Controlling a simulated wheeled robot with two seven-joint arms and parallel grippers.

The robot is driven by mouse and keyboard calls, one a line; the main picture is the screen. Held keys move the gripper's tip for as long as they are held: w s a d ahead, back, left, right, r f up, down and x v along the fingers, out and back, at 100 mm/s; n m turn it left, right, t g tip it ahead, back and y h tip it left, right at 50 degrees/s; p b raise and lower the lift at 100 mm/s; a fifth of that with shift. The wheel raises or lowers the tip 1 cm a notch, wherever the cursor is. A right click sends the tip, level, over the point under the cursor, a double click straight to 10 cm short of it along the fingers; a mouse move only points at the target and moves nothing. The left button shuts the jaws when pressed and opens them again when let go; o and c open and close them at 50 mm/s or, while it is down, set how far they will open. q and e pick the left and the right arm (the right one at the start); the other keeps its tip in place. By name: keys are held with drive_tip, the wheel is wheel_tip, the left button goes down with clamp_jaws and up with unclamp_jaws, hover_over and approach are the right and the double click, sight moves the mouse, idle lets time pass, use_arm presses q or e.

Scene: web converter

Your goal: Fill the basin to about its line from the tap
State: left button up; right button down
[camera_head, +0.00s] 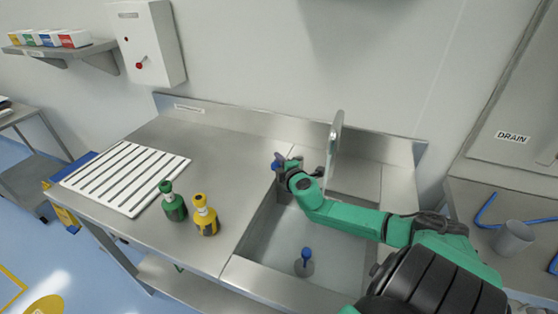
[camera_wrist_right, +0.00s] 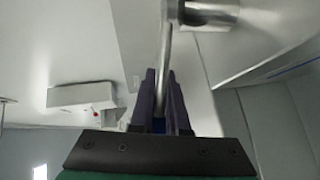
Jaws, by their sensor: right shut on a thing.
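The steel basin (camera_head: 268,232) is sunk into the bench top. A grey piece with a blue knob (camera_head: 306,253) stands in it. Water and a fill line cannot be made out. The tall metal tap (camera_head: 335,140) rises at the back of the basin. My right gripper (camera_head: 281,163) reaches across the basin to the left of the tap. In the right wrist view, its purple fingers (camera_wrist_right: 160,90) are shut on a thin metal lever (camera_wrist_right: 163,50) that runs up to a metal cylinder (camera_wrist_right: 207,13). My left gripper is not in view.
A white slatted rack (camera_head: 125,177), a green bottle (camera_head: 172,202) and a yellow bottle (camera_head: 205,215) stand left of the basin. A grey cup (camera_head: 513,238) and blue tubing (camera_head: 487,210) lie on the right bench. A white wall box (camera_head: 147,45) hangs at the back left.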

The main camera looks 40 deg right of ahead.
drive_tip(key=shift+f, duration=0.15)
idle(0.7)
drive_tip(key=shift+s+a+f+b, duration=0.1)
drive_tip(key=shift+b, duration=0.2)
drive_tip(key=n+y+b, duration=0.1)
drive_tip(key=s+n+y+b, duration=0.1)
drive_tip(key=y+b, duration=0.1)
drive_tip(key=shift+s+a+f+t, duration=0.15)
drive_tip(key=shift+s+f+t, duration=0.15)
drive_tip(key=shift+t, duration=0.1)
drive_tip(key=shift+s+a+r+n+y+b, duration=0.15)
drive_tip(key=shift+s+n+y+b, duration=0.15)
drive_tip(key=shift+n+y, duration=0.4)
drive_tip(key=shift+s+d+r+n+y+b, duration=0.15)
drive_tip(key=shift+s+n+y, duration=0.1)
drive_tip(key=shift+n+y, duration=0.4)
drive_tip(key=shift+s+a+r+n+y+b, duration=0.15)
drive_tip(key=shift+s+n+y+b, duration=0.15)
drive_tip(key=shift+n+y, duration=0.35)
drive_tip(key=c, duration=0.9)
unclamp_jaws()
drive_tip(key=shift+r, duration=0.1)
